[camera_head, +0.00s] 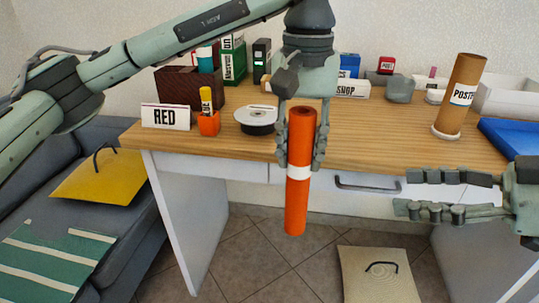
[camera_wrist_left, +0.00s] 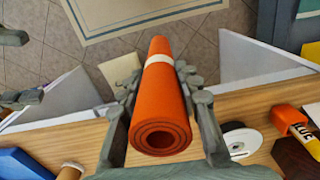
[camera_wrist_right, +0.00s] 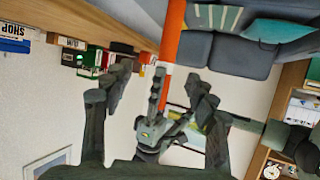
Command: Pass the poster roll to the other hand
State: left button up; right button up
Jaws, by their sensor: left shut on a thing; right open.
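The poster roll (camera_head: 296,205) is an orange rolled tube with a white band. It hangs upright in front of the desk edge. My left gripper (camera_head: 302,150) is shut around its upper half from above. The left wrist view shows the roll's spiral end (camera_wrist_left: 162,136) close to the camera, between the fingers. My right gripper (camera_head: 404,192) is open and empty to the right of the roll, its fingers pointing left towards it with a gap between. In the right wrist view the roll (camera_wrist_right: 174,30) shows beyond the open fingers (camera_wrist_right: 158,85).
A grey sofa (camera_head: 60,155) is at left. Open space lies before the desk.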

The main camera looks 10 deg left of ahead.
jog(key=n+g, duration=0.2)
send_near(313, 133)
pick_arm(q)
jog(key=d, duration=0.1)
jog(key=w+d+n, duration=0.1)
jog(key=shift+w+d, duration=0.1)
jog(key=shift+d, duration=0.3)
pick_arm(e)
jog(key=w+x, duration=0.1)
jog(key=x, duration=0.9)
jog(key=shift+w+f+y, duration=0.35)
jog(key=shift+f+y, duration=0.05)
jog(key=shift+f, duration=0.1)
jog(key=shift+s, duration=0.1)
jog(key=c, duration=1.2)
jog(key=o, duration=1.2)
jog(key=shift+d, duration=0.15)
